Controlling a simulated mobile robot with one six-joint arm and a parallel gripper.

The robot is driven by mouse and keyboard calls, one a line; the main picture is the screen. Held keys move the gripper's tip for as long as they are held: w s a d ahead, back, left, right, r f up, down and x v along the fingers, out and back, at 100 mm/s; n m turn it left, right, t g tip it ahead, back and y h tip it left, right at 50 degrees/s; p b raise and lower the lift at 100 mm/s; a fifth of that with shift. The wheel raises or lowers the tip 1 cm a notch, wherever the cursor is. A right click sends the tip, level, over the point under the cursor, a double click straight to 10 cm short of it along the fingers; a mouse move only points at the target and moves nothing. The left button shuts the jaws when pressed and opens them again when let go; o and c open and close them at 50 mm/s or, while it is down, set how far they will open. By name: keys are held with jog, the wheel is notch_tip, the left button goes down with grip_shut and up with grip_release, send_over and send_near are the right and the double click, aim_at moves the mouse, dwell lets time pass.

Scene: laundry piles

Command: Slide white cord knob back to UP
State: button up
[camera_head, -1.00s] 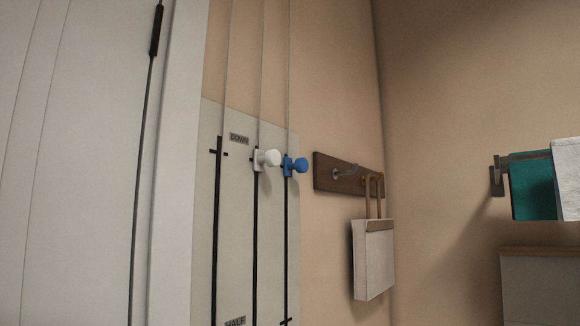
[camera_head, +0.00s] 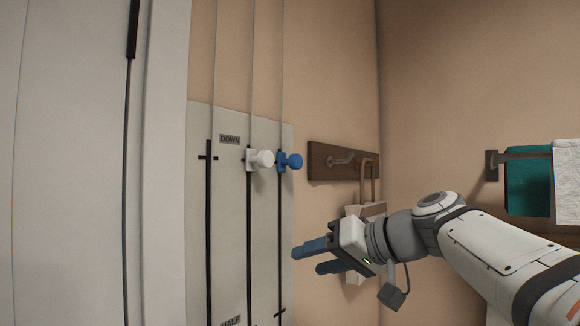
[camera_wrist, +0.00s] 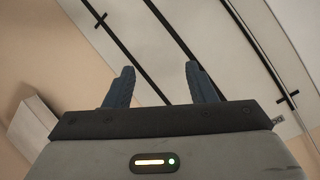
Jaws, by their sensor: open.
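The white cord knob (camera_head: 262,159) sits high on its dark vertical slot in the wall panel (camera_head: 230,190), level with the DOWN label (camera_head: 230,139). The blue knob (camera_head: 291,161) is just right of it at about the same height. My gripper (camera_head: 306,258) is open and empty, below and to the right of both knobs, apart from them. In the wrist view my gripper's two blue fingers (camera_wrist: 158,88) are spread, with the panel and its dark slots (camera_wrist: 165,45) beyond. No knob shows in the wrist view. The HALF label (camera_head: 230,321) is at the bottom edge; no UP label shows.
A wooden hook rail (camera_head: 325,160) is right of the panel, with a pale bag (camera_head: 352,212) hanging from it, partly hidden by my arm. A rail with teal (camera_head: 527,185) and white (camera_head: 566,180) towels is at far right. A white door (camera_head: 70,160) stands left.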

aim_at(271, 159)
notch_tip(271, 159, up, 17)
jog(key=a+n+y+p, duration=0.2)
jog(key=a+n+y, duration=0.1)
jog(key=n+y, duration=0.15)
jog(key=shift+m+y, duration=0.25)
jog(key=shift+m, duration=0.1)
jog(key=p+x, duration=0.1)
jog(key=x, duration=0.2)
jog(key=p+x, duration=0.1)
jog(key=x, duration=0.2)
jog(key=shift+w+a+r+p, duration=0.1)
jog(key=shift+w+a+p, duration=0.05)
jog(key=shift+w+p, duration=0.25)
jog(key=shift+w+a, duration=0.1)
jog(key=shift+a, duration=0.25)
jog(key=shift+c, duration=0.2)
